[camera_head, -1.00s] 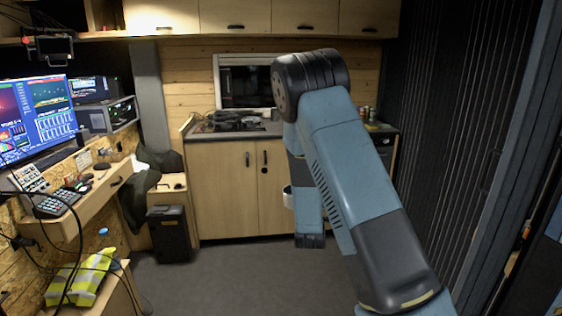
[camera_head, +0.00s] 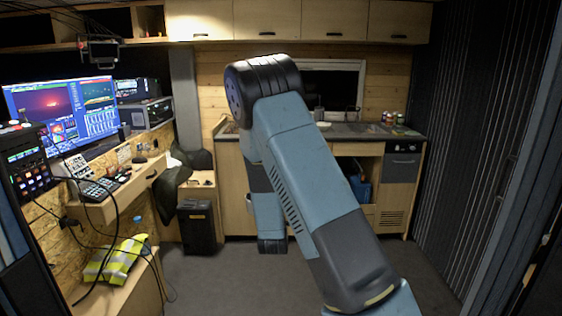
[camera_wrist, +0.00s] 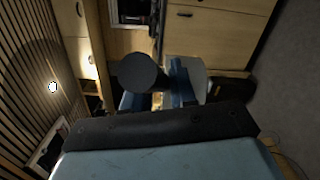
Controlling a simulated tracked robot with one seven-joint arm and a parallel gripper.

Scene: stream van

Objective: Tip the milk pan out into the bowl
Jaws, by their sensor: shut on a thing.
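My gripper (camera_wrist: 158,98) shows in the wrist view as blue fingers, partly hidden by my own wrist. It is shut on the milk pan, whose pale side (camera_wrist: 198,78) shows to the right of the fingers. A dark round shape in front of the fingers hides part of the grip. In the head view my arm covers the gripper; only a pale sliver of the pan (camera_head: 248,204) shows at the arm's left edge, in front of the cabinets. A small pale object (camera_head: 323,125) stands on the counter; I cannot tell whether it is the bowl.
The kitchen counter (camera_head: 352,131) runs along the back wall, with several jars (camera_head: 392,118) at its right. A black bin (camera_head: 197,226) stands left of the cabinets. A desk with monitors (camera_head: 70,108) lines the left side. The floor (camera_head: 235,285) ahead is clear.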

